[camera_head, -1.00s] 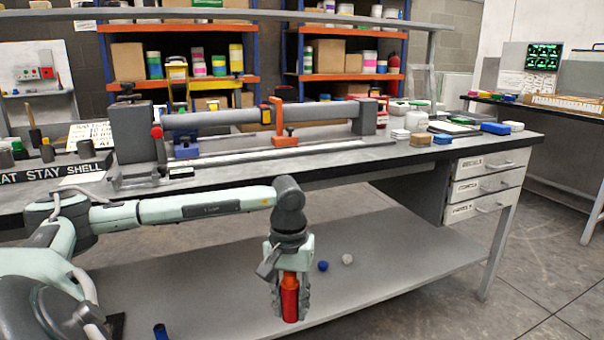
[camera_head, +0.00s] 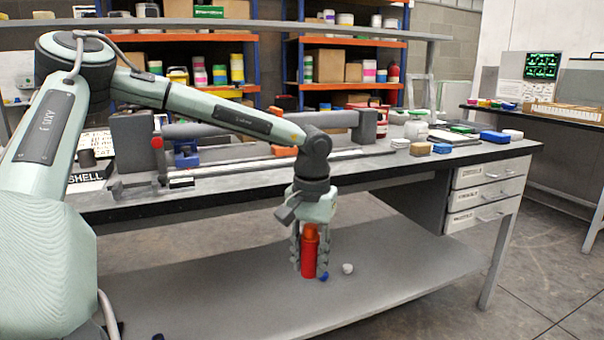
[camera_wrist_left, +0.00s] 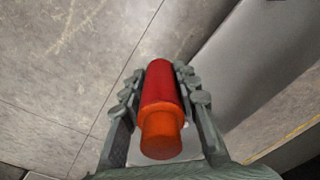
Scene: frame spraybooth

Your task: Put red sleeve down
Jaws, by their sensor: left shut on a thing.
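The red sleeve (camera_head: 309,256) is a red cylinder with a narrower orange end. My left gripper (camera_head: 310,262) is shut on it, with a finger on each side. In the head view the sleeve hangs upright with its orange end up, in front of the workbench and over its lower shelf in the picture. In the left wrist view the sleeve (camera_wrist_left: 162,108) lies between the fingers of the left gripper (camera_wrist_left: 160,92), its orange end toward the camera. No surface touches the sleeve's far end there. My right gripper is not in view.
The workbench top (camera_head: 240,182) carries a long clamp fixture with a grey tube. Several small boxes and jars stand at its right end. The lower shelf (camera_head: 400,262) is mostly bare, with a small blue ball and a white ball (camera_head: 347,268). Drawers (camera_head: 487,193) are at the right.

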